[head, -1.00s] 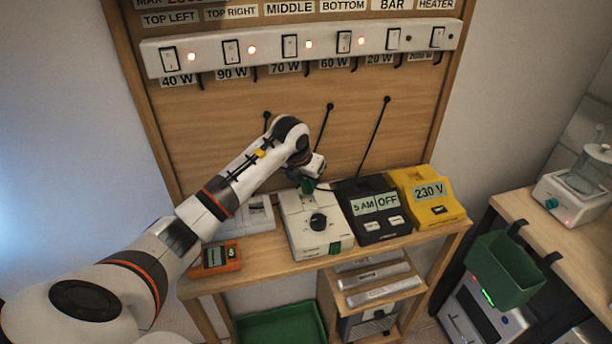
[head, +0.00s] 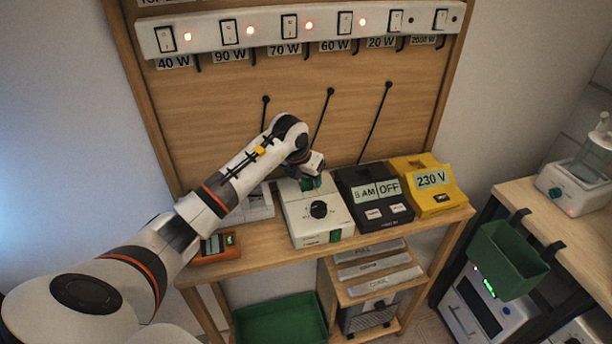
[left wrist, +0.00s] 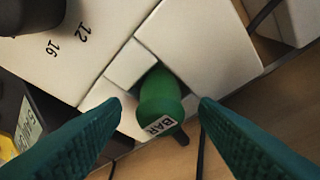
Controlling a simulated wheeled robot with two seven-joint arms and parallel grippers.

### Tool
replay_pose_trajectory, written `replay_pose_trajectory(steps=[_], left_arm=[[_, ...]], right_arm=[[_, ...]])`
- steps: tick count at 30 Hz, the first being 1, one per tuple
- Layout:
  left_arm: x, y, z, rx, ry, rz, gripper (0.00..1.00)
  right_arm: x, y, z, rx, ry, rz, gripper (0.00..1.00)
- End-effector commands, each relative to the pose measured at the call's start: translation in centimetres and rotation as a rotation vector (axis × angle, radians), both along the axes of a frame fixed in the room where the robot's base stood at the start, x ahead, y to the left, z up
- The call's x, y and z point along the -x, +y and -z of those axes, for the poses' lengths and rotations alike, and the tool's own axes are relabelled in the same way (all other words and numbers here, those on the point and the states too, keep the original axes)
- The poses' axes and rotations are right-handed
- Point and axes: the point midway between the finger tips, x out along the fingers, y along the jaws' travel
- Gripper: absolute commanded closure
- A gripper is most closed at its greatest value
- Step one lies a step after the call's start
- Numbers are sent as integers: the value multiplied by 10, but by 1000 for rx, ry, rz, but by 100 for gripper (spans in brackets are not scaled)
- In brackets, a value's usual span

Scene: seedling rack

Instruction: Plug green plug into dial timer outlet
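The white dial timer (head: 335,217) with its black dial (head: 319,209) stands on the wooden shelf. The green plug (left wrist: 160,100), tagged BAR, sits in a square recess at the edge of the timer's white casing (left wrist: 205,45) in the left wrist view. How deep its pins sit is hidden. My left gripper (left wrist: 160,104) is open, with a teal finger on each side of the plug and gaps between. In the head view the left gripper (head: 312,172) is over the timer's back part, largely hiding the plug. My right gripper is out of view.
Right of the timer stand a black timer (head: 372,213) marked 5 AM OFF and a yellow 230 V unit (head: 440,200). An orange device (head: 228,247) lies at left. A switch strip (head: 300,30) and hanging cords are behind. A green bin (head: 508,262) hangs at right.

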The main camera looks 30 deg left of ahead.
Motion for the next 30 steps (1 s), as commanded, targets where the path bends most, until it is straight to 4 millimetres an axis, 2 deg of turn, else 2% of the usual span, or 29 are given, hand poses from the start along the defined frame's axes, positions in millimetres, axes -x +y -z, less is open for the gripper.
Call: replay_pose_trajectory(steps=[8,11,14,24,30], left_arm=[[1,0,-1,0,0,0,45],[2,1,-7,-2,-3,1,45],[8,0,-21,-2,-5,1,45],[35,-2,-85,-3,-4,0,45],[44,-3,-107,-1,-2,0,45]], right_arm=[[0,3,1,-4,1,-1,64],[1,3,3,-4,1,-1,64],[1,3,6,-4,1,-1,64],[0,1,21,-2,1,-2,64],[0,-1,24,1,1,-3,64]])
